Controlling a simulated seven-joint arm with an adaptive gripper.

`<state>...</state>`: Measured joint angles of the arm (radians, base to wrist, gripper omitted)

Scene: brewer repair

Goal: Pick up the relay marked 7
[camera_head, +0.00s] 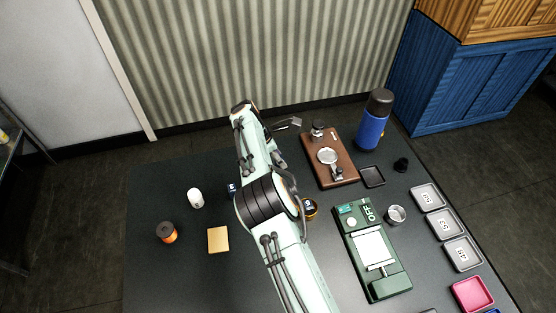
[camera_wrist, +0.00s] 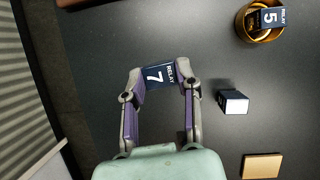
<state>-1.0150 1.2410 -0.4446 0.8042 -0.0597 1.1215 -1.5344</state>
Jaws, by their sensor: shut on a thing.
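The relay marked 7 (camera_wrist: 160,76) is a small dark blue block with a white label reading RELAY 7. It shows in the wrist view between the fingertips of my gripper (camera_wrist: 160,80), which is shut on it. How far it is above the table I cannot tell. In the head view my arm hides the relay, and the gripper's fingers show only in part near the wooden board (camera_head: 329,172).
A dark block with a white face (camera_wrist: 233,101) stands on the table, and a relay marked 5 (camera_wrist: 270,17) sits in a brass bowl (camera_wrist: 252,36). A tan square (camera_head: 218,240), a green device (camera_head: 395,284) and a blue flask (camera_head: 371,130) are also on the table.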

